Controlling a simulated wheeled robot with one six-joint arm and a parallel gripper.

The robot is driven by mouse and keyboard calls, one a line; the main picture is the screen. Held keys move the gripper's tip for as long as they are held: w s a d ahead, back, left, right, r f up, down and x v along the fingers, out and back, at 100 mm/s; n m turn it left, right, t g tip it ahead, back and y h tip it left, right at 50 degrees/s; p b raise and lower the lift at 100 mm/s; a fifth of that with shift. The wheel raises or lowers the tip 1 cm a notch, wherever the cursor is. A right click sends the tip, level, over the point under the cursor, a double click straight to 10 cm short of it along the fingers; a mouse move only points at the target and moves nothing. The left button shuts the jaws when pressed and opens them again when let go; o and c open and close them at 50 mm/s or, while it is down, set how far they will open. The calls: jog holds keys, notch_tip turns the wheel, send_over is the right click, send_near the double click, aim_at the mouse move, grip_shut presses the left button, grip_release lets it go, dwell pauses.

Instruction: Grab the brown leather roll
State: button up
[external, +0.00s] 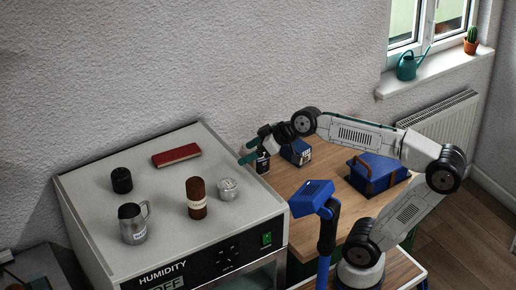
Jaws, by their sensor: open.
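The brown leather roll (196,198) stands upright on the light top of the humidity cabinet (160,245), with a pale label or band around its middle. A silver metal piece (228,190) is close to its right, and a metal mug (133,224) is to its left. My gripper (247,154) is open, with teal fingers pointing left. It is up and to the right of the roll in the picture, near the cabinet's right edge and apart from the roll. I see nothing between the fingers.
A red book (176,155) and a black cylinder (121,180) also sit on the cabinet. The cabinet top between book and roll is clear.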

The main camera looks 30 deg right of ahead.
aim_at(189, 188)
jog(key=a+y, duration=0.1)
jog(key=a, duration=0.2)
jog(key=s+a+n+t+y, duration=0.1)
jog(key=a, duration=0.2)
jog(key=a+y, duration=0.1)
jog(key=a, duration=0.2)
jog(key=shift+s+a+r+n, duration=0.2)
jog(key=shift+r+n, duration=0.1)
jog(key=shift+r, duration=0.1)
jog(key=s+a+t+y, duration=0.2)
jog(key=s+a+t, duration=0.2)
jog(key=a, duration=0.2)
jog(key=shift+t, duration=0.3)
jog(key=w+a+f, duration=0.1)
jog(key=a, duration=0.1)
jog(key=w+a+f, duration=0.3)
jog(key=w+a, duration=0.1)
jog(key=shift+f, duration=0.3)
jog(key=shift+s, duration=0.1)
jog(key=c, duration=1.1)
